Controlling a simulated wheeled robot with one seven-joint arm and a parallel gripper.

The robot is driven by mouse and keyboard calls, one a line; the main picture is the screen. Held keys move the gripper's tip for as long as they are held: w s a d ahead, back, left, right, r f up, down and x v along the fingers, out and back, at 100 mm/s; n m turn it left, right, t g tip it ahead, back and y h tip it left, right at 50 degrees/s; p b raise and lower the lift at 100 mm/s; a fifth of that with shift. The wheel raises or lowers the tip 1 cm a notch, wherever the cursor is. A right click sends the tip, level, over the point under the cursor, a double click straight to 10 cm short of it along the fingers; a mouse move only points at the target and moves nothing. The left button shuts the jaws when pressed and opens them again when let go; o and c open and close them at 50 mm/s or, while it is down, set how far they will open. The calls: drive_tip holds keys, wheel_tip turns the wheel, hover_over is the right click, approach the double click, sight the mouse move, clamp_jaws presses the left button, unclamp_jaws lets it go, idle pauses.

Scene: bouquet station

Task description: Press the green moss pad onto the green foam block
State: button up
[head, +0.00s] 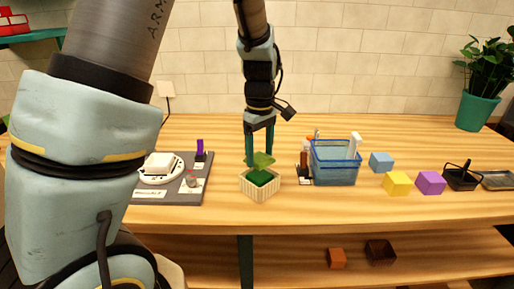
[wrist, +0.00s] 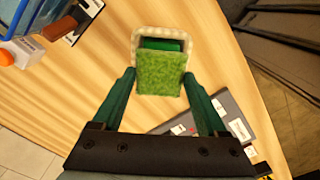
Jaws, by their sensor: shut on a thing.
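My gripper (head: 259,154) is shut on the green moss pad (head: 264,160), a thin square with a grassy top. The pad also shows between the fingertips in the wrist view (wrist: 160,73). It looks tilted in the head view and is held over a cream, ribbed planter (head: 260,190). The green foam block (head: 260,178) sits inside the planter; in the wrist view a dark green strip of it (wrist: 163,45) shows past the pad's edge, and the pad hides the rest. The pad looks close above the block; I cannot tell whether they touch.
A blue bin (head: 335,165) stands right of the planter, with a small tool holder (head: 304,172) between them. A grey board (head: 195,182) with a white dish lies to the left. Blue (head: 381,162), yellow (head: 397,184) and purple (head: 430,183) blocks stand further right.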

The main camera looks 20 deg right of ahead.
drive_tip(key=shift+f+b, duration=1.75)
drive_tip(key=shift+f, duration=0.15)
drive_tip(key=shift+s+f+p, duration=0.1)
drive_tip(key=shift+f+p, duration=0.1)
drive_tip(key=shift+p, duration=0.15)
drive_tip(key=o, duration=1.2)
drive_tip(key=shift+r, duration=0.15)
drive_tip(key=shift+r+p, duration=2.9)
drive_tip(key=shift+r, duration=0.05)
